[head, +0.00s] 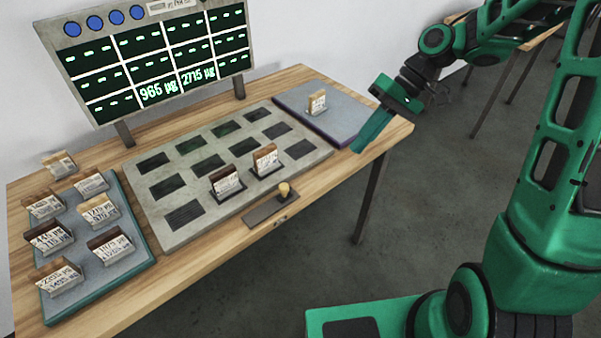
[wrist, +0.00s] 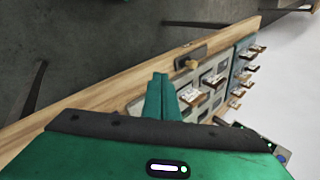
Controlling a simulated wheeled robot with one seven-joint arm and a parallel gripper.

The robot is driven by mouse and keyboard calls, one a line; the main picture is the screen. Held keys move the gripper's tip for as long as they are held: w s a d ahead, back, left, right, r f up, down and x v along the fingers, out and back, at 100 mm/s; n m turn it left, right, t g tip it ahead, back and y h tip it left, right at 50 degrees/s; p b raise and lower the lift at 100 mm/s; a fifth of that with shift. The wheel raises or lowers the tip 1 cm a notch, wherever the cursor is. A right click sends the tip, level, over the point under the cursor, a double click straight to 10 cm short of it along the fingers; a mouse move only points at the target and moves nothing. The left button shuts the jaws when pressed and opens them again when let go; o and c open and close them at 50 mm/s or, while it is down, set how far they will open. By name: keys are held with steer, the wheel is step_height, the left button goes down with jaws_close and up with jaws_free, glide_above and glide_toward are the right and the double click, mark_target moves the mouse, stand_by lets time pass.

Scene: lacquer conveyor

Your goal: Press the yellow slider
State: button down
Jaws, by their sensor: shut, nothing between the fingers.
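The yellow slider (head: 284,189) is a small knob standing on a dark grey rail plate (head: 262,208) at the front edge of the table. In the wrist view the yellow slider (wrist: 190,64) shows beyond and to the right of the fingertips. My gripper (head: 356,150) is shut and empty, with its fingers pointing down above the table's right end, to the right of the slider and apart from it. In the wrist view my gripper (wrist: 160,76) shows its green fingers together.
A grey panel (head: 190,225) with dark slots holds two labelled blocks near the slider. A left tray (head: 142,262) holds several blocks; a right tray (head: 343,128) holds one block (head: 316,103). A display board (head: 160,62) stands behind. Open floor lies in front.

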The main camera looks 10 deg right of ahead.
mark_target(284, 192)
steer(key=shift+n+g+y, duration=0.6)
steer(key=shift+n+y, duration=0.2)
steer(key=shift+y, duration=0.1)
steer(key=a, duration=0.1)
steer(key=w+a, duration=0.1)
steer(key=a, duration=0.2)
steer(key=shift+w+f, duration=0.1)
steer(key=shift+w, duration=0.15)
steer(key=shift+a+f, duration=0.1)
steer(key=x, duration=0.9)
steer(key=shift+s+f, duration=0.1)
steer(key=shift+s, duration=0.05)
steer(key=a, duration=0.1)
steer(key=s+a, duration=0.1)
steer(key=a, duration=0.1)
steer(key=shift+f, duration=0.2)
steer(key=shift+s+a, duration=0.2)
steer(key=shift+a, duration=0.4)
steer(key=s+a, duration=0.1)
steer(key=a, duration=0.1)
steer(key=s+a, duration=0.4)
steer(key=a, duration=0.1)
steer(key=shift+a, duration=0.1)
